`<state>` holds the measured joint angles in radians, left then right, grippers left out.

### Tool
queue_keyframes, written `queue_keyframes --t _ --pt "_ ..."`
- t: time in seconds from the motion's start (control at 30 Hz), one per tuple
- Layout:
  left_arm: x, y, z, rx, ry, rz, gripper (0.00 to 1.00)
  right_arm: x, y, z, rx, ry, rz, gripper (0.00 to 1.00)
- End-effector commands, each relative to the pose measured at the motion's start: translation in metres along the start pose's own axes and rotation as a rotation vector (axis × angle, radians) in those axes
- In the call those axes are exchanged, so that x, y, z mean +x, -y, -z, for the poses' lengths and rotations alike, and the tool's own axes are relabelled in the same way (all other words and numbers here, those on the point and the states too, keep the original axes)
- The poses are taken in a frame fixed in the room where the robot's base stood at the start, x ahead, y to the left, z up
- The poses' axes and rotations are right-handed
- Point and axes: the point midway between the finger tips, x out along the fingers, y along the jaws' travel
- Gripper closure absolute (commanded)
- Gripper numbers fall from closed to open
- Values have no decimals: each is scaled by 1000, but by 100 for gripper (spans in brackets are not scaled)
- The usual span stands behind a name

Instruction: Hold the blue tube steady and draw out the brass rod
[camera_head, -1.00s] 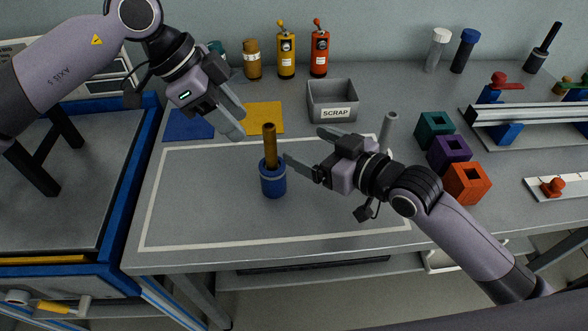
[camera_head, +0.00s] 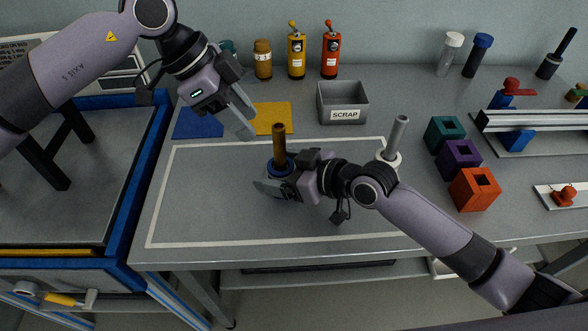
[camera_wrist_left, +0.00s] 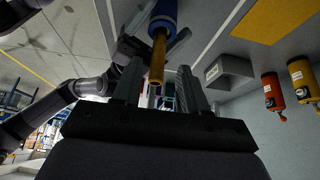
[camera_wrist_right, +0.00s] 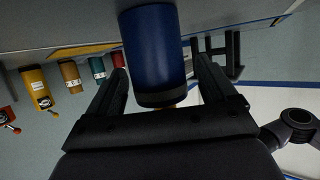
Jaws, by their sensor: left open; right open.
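The blue tube (camera_head: 282,163) stands upright on the table inside a white outline, mostly hidden behind my right gripper in the head view. The brass rod (camera_head: 279,142) sticks up out of its top. My right gripper (camera_head: 272,180) is open at the tube. In the right wrist view the tube (camera_wrist_right: 153,50) stands between its two spread fingers, with no clear contact. My left gripper (camera_head: 243,120) is open and empty, up and left of the rod top. In the left wrist view the rod (camera_wrist_left: 158,58) points towards the gap between its fingers.
A grey SCRAP bin (camera_head: 342,102) stands behind. Blue (camera_head: 198,123) and yellow (camera_head: 273,118) mats lie at the back left. Teal, purple (camera_head: 458,158) and orange blocks stand to the right, near a white holder with a grey rod (camera_head: 397,138). The outlined area's front left is bare.

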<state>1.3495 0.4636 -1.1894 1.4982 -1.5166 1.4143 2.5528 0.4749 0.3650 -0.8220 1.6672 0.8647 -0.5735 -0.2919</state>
Motion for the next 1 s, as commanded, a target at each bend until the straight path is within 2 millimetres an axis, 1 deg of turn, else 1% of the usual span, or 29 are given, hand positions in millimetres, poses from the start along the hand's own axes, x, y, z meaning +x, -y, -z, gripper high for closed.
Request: queue_keyframes --t 0.1,0.2,0.53,0.57,0.6,0.67,0.7,0.73,1.0 --pt "0 0 0 0 0 0 57 11 0 0 2 -1 0 15" --pt "0 0 0 0 0 0 57 17 0 0 1 -1 0 15" --pt "0 0 0 0 0 0 57 20 0 0 0 -1 -1 15" --pt "0 0 0 0 0 0 57 20 0 0 0 -1 -1 19" --pt "0 0 0 0 0 0 57 20 0 0 0 -1 -1 32" --pt "0 0 0 0 0 0 57 20 0 0 0 0 -1 51" --pt "0 0 0 0 0 0 57 20 0 0 0 0 -1 64" --pt "0 0 0 0 0 0 57 20 0 0 0 0 -1 73" --pt "0 0 0 0 0 0 57 20 0 0 0 0 -1 73"
